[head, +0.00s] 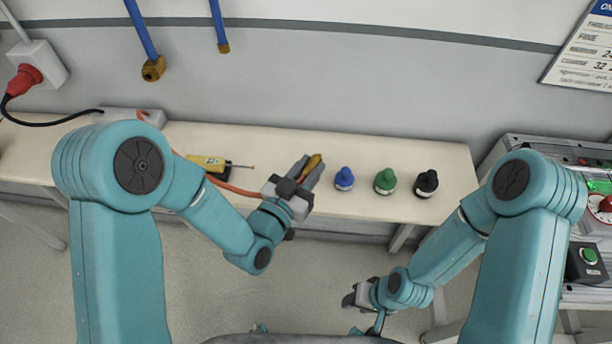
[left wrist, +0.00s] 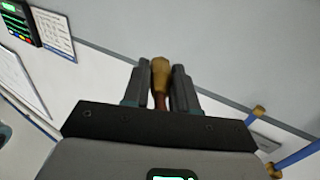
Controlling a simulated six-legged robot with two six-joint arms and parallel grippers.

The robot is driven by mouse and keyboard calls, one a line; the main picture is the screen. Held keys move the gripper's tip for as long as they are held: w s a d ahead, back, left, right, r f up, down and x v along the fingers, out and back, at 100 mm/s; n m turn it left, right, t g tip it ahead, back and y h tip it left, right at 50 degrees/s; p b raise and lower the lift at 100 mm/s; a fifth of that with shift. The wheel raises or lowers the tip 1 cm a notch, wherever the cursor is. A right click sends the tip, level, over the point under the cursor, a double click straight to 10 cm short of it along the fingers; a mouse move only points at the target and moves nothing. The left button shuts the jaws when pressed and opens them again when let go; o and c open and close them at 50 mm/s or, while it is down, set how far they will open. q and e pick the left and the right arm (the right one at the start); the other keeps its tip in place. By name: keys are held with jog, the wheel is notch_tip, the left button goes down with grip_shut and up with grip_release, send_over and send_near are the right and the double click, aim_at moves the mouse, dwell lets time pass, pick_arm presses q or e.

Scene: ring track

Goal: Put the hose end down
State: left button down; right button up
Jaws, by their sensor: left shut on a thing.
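My left gripper (head: 306,172) is shut on the hose end (head: 315,161), a brass-coloured tip on an orange hose (head: 232,188). The gripper is over the bench near the blue bottle; whether the hose end touches the bench top is not clear. In the left wrist view the hose end (left wrist: 160,75) stands between the two dark fingers of the left gripper (left wrist: 161,88). The cream bench (head: 420,150) runs along the wall. My right gripper (head: 352,298) is low, in front of the bench, and its finger gap is not clear.
A blue bottle (head: 344,179), a green bottle (head: 385,181) and a black bottle (head: 427,184) stand right of the left gripper. A yellow tool (head: 207,163) lies to its left. Blue pipes with brass ends (head: 153,68) hang above. Bare bench top shows behind the bottles.

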aim_at(313, 165)
pick_arm(q)
jog(key=r+n+y, duration=0.1)
jog(key=y, duration=0.1)
jog(key=r+n+t+y, duration=0.1)
jog(key=d+r+n+t+y, duration=0.1)
jog(key=y, duration=0.1)
jog(key=shift+w+n+y, duration=0.3)
jog(key=shift+w+r+n+y, duration=0.1)
jog(key=shift+r+n+y, duration=0.25)
jog(key=shift+n+y, duration=0.3)
jog(key=shift+w+r+n+y, duration=0.1)
jog(key=shift+r+n+y, duration=0.3)
jog(key=shift+y, duration=0.45)
jog(key=m+h, duration=0.1)
jog(key=a+f+h, duration=0.1)
jog(key=f+m+h, duration=0.1)
jog(key=h, duration=0.1)
jog(key=shift+s+a+m, duration=0.2)
jog(key=shift+a+m, duration=0.05)
jog(key=shift+m, duration=0.1)
notch_tip(313, 165, down, 7)
jog(key=s+a+m+g+h, duration=0.2)
jog(key=a+m+g+h, duration=0.1)
jog(key=m+g+h, duration=1)
jog(key=m+g, duration=0.1)
jog(key=g, duration=0.2)
jog(key=shift+s+f+h, duration=0.2)
jog(key=shift+h, duration=0.1)
